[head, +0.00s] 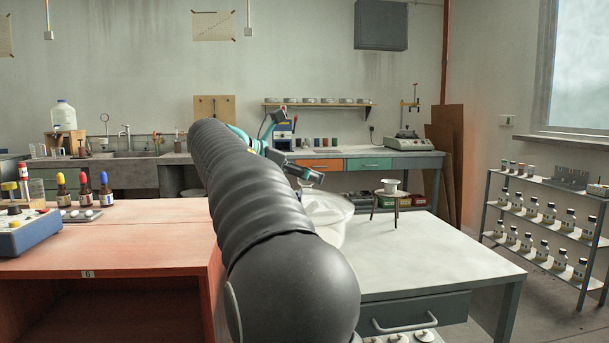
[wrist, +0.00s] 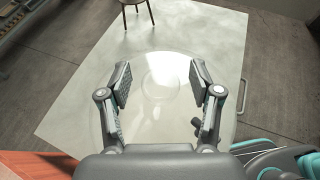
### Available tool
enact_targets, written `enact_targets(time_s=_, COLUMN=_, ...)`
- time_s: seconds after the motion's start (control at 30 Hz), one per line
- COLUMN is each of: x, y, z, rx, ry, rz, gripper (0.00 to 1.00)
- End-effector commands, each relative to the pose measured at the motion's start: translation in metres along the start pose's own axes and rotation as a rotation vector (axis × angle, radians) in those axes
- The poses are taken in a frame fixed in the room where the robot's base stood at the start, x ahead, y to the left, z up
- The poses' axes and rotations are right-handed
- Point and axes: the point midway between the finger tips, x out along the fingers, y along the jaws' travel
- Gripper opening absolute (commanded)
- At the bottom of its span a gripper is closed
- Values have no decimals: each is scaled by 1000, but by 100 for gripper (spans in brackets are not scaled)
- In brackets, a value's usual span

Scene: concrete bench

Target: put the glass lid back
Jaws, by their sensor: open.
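A large round, clear glass vessel (head: 330,222) stands on the pale bench top in the head view, partly hidden behind my arm. In the wrist view its faint round glass outline (wrist: 160,112) lies below and between my fingers, with a smaller pale circle inside it. I cannot clearly separate the glass lid from the vessel. My gripper (head: 308,178) is above the vessel. In the wrist view my gripper (wrist: 160,88) is open, with its two fingers wide apart and nothing held between them.
A small stand (head: 389,196) with a white bowl stands on the bench behind and right of the vessel. The bench's right and front parts (head: 440,250) are clear. An orange cabinet (head: 130,232) with dropper bottles is left. A bottle rack (head: 545,225) stands right.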

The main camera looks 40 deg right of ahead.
Motion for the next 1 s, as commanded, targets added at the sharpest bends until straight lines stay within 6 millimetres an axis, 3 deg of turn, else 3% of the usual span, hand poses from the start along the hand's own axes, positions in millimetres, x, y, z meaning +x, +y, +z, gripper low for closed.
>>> enact_targets(time_s=0.17, x=-4, y=0, z=11, rx=2, ry=0, rz=0, gripper=64)
enact_targets(time_s=0.7, x=-106, y=1, z=11, rx=0, ry=0, rz=2, gripper=64)
enact_targets(time_s=1.0, x=-124, y=0, z=11, rx=0, ry=0, rz=0, gripper=64)
